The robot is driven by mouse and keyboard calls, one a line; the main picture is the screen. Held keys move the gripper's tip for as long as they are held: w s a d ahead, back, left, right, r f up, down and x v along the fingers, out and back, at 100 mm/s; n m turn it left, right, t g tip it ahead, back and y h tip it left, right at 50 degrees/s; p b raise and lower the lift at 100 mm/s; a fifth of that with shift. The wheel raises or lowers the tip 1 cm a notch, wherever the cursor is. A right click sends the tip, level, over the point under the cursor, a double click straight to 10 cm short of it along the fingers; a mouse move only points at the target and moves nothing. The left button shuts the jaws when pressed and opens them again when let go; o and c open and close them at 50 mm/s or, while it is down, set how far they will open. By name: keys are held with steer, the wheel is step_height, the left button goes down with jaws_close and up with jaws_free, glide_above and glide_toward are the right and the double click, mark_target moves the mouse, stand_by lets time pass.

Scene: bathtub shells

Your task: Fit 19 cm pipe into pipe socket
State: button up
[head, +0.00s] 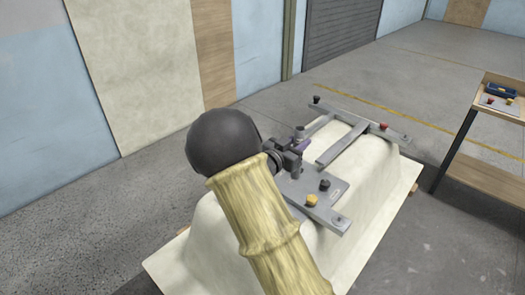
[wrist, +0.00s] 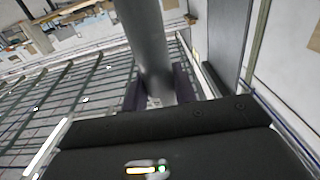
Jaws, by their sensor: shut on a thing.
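In the wrist view, a grey pipe (wrist: 147,45) stands between the two dark fingers of my gripper (wrist: 160,93), which is shut on it. The pipe runs from the fingers up out of the top of the picture. In the head view, my gripper (head: 300,145) is over the grey fixture plate (head: 322,187) on top of the cream tub shell (head: 375,190). Only a short grey part of the pipe (head: 299,131) shows there. I cannot make out the pipe socket. My arm and wrist hide part of the plate, and I cannot tell whether the pipe touches anything.
A grey bar frame (head: 342,143) with red and black knobs lies on the shell behind the plate. Yellow and black knobs (head: 312,199) stand on the plate's front. The floor behind is clear.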

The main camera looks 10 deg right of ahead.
steer(key=shift+a, duration=0.1)
steer(key=shift+a+r+p, duration=0.15)
steer(key=shift+a+p, duration=0.1)
steer(key=shift+p, duration=0.2)
steer(key=a+f+n+t+y+p, duration=0.1)
steer(key=a+n+t+y+p, duration=0.2)
steer(key=a+p, duration=0.6)
steer(key=shift+s+a+t, duration=0.2)
steer(key=shift+a+t, duration=0.1)
steer(key=shift+a, duration=0.75)
steer(key=shift+f, duration=0.15)
